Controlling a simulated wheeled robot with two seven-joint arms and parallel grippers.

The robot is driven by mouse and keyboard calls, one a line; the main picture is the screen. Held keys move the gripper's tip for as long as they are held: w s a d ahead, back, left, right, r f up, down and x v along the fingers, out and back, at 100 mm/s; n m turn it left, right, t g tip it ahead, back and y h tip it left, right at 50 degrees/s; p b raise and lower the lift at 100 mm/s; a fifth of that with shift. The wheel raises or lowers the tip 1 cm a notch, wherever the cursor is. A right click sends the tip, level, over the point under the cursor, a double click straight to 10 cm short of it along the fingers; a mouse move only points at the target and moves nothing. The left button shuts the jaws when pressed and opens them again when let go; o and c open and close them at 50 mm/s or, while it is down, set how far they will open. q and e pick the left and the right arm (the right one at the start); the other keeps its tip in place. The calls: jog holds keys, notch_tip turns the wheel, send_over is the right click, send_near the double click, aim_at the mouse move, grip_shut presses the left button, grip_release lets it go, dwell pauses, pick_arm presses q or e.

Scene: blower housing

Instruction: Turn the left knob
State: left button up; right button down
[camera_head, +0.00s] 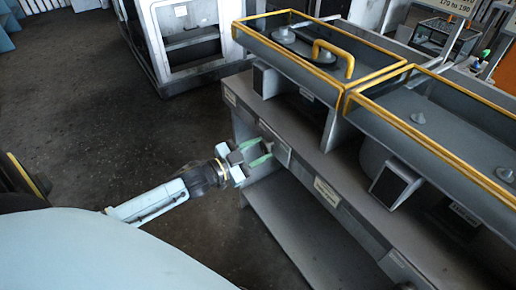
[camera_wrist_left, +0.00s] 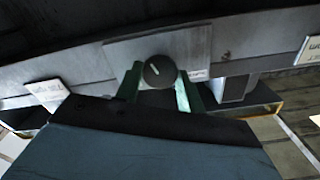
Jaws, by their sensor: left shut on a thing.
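The left knob (camera_wrist_left: 159,70) is a round dark knob with a light pointer line, set on a grey panel in the left wrist view. My left gripper (camera_head: 256,152) reaches the front face of the long grey bench in the head view. Its two green fingers stand on either side of the knob in the left wrist view (camera_wrist_left: 158,86), shut on it. In the head view the knob is hidden by the gripper. My right gripper is not in view.
The grey bench (camera_head: 296,168) carries glass-topped housings with yellow frames (camera_head: 352,85) and labels along its front edge. A lower shelf (camera_head: 290,225) juts out below. A white cabinet (camera_head: 185,40) stands behind. The dark floor (camera_head: 85,100) to the left is clear.

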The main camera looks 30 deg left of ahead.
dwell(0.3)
pick_arm(q)
jog(key=o, duration=1)
jog(key=shift+c, duration=0.2)
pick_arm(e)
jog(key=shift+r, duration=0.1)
pick_arm(q)
jog(key=p+v, duration=0.1)
jog(key=v, duration=1.2)
jog(key=shift+s+p, duration=0.2)
jog(key=shift+p, duration=0.2)
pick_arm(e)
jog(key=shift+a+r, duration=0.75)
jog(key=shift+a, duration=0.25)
pick_arm(q)
jog(key=shift+a, duration=0.1)
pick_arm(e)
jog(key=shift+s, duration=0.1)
